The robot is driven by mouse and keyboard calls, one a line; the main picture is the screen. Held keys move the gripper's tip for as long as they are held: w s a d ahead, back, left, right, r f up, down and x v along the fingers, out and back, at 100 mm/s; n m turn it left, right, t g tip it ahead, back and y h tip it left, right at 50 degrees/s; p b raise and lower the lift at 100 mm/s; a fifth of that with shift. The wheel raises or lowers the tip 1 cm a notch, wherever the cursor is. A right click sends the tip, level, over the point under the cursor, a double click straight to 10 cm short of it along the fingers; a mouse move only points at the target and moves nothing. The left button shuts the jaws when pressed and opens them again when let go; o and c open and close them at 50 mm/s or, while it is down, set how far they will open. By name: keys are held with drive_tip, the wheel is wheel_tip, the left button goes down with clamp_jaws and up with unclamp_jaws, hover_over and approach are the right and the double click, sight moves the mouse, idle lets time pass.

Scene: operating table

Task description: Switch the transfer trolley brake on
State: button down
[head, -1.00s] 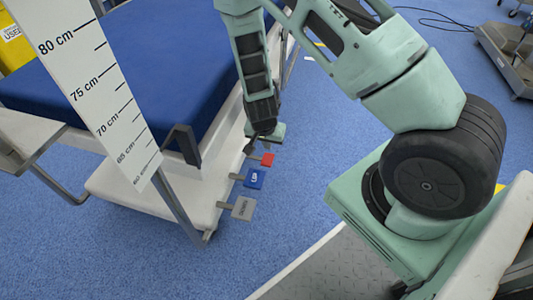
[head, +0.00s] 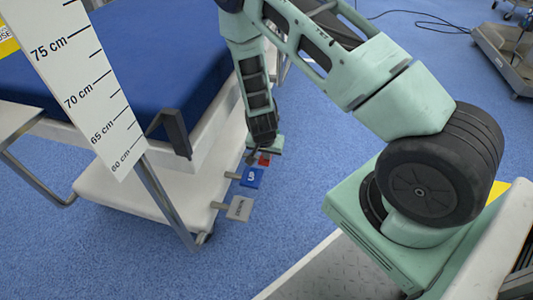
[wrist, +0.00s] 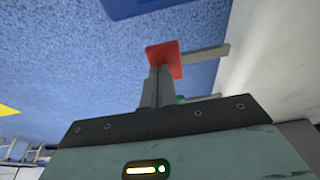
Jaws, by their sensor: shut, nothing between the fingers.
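The transfer trolley has a blue mattress (head: 150,60) and a white lower base (head: 125,190). A small green part (wrist: 181,99) shows behind the fingers, mostly hidden.
The blue pedal's edge (wrist: 138,7) shows at the top of the wrist view. A white height scale (head: 90,85) and a metal leg (head: 165,205) stand in the left foreground. Blue floor (head: 300,185) is clear right of the pedals. A grey wheeled base (head: 505,60) stands far right.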

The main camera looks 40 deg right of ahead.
idle(0.3)
drive_tip(key=shift+s+d+f+t+b, duration=0.25)
drive_tip(key=shift+f+t+b, duration=0.05)
drive_tip(key=shift+f+b, duration=0.1)
drive_tip(key=shift+s+d+f+m+t+y+b, duration=0.1)
drive_tip(key=shift+f+m+t+y+b, duration=0.05)
drive_tip(key=shift+f+t+y+b, duration=0.35)
drive_tip(key=shift+s+f+m+t+y+b, duration=0.1)
drive_tip(key=shift+f+m+t+y+b, duration=0.05)
drive_tip(key=shift+f+t+y+b, duration=0.25)
drive_tip(key=shift+w+r, duration=0.1)
drive_tip(key=shift+r, duration=0.05)
drive_tip(key=shift+r+p, duration=0.15)
drive_tip(key=shift+p, duration=0.2)
drive_tip(key=shift+r+p, duration=0.7)
